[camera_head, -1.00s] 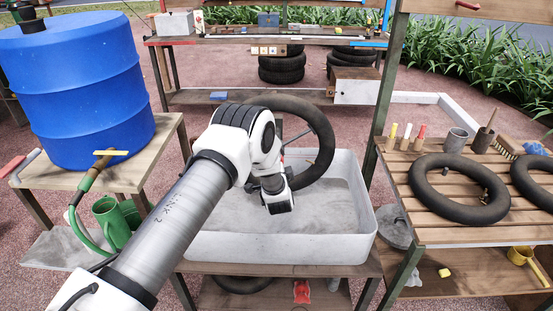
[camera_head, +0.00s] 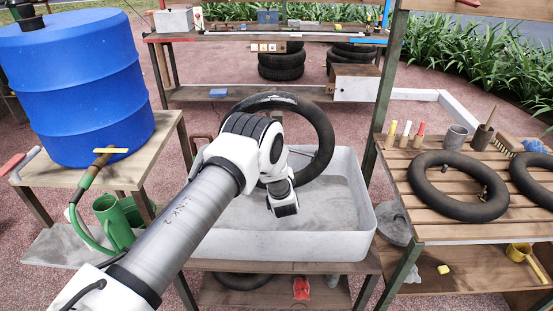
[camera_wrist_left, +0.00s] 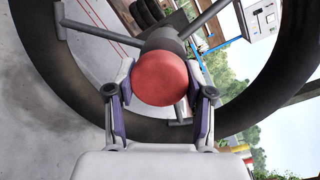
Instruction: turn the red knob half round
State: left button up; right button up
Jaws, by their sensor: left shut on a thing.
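The red knob (camera_wrist_left: 160,79) is round and sits at the hub of a black ring (camera_wrist_left: 68,95), with grey spokes running out around it. In the left wrist view my left gripper (camera_wrist_left: 163,72) has one finger on each side of the knob and is shut on it. In the head view the ring (camera_head: 326,140) stands upright over a pale tray, and my left arm covers its middle. The knob and my fingertips are hidden there. My right gripper is in neither view.
The pale grey tray (camera_head: 355,245) stands below the ring. A slatted bench (camera_head: 430,222) with a black inner tube (camera_head: 428,202) is on the right. A rear workbench (camera_head: 230,97) stands behind.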

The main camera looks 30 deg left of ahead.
pick_arm(q)
jog(key=shift+f+m, duration=0.15)
jog(key=shift+m, duration=0.85)
jog(key=o, duration=1.2)
jog(key=v, duration=1.2)
jog(key=shift+f, duration=0.1)
